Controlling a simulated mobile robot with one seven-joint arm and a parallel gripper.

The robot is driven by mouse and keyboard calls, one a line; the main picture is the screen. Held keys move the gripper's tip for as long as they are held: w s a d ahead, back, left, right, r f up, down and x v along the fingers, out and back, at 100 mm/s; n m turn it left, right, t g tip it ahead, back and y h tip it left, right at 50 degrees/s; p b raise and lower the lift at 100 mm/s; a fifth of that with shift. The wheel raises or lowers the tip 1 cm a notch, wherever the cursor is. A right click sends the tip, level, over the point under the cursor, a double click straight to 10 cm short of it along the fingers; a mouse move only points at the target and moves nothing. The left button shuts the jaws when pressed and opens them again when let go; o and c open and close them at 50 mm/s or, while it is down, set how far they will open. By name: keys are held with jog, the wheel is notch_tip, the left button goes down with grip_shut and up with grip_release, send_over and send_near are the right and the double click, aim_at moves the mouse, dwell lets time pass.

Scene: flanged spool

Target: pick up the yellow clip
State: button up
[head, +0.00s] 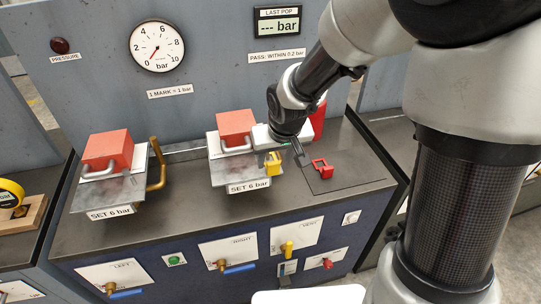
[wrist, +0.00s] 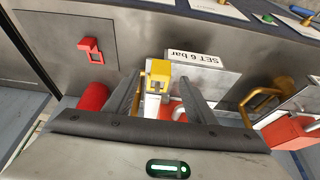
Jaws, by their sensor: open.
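The yellow clip (head: 273,164) sits at the right edge of the right-hand metal plate with the SET 6 bar label. In the wrist view the yellow clip (wrist: 160,71) shows upright between the tips of my two fingers, with a gap on each side. My gripper (head: 299,153) is open and empty, just right of the clip in the head view. In the wrist view my gripper (wrist: 160,80) has its fingers spread around the clip's line of sight. I cannot tell how far the fingertips are from it in depth.
A red clip (head: 322,170) lies on the bench to the right. A red block (head: 236,124) with a grey handle stands on the right-hand plate, and another red block (head: 108,150) is at left. A brass lever (head: 157,165) stands between them. The upright panel with a gauge (head: 157,46) is behind.

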aim_at(274, 164)
jog(key=x, duration=0.4)
jog(key=shift+s+f, duration=0.1)
jog(key=shift+f, duration=0.05)
jog(key=c, duration=1.1)
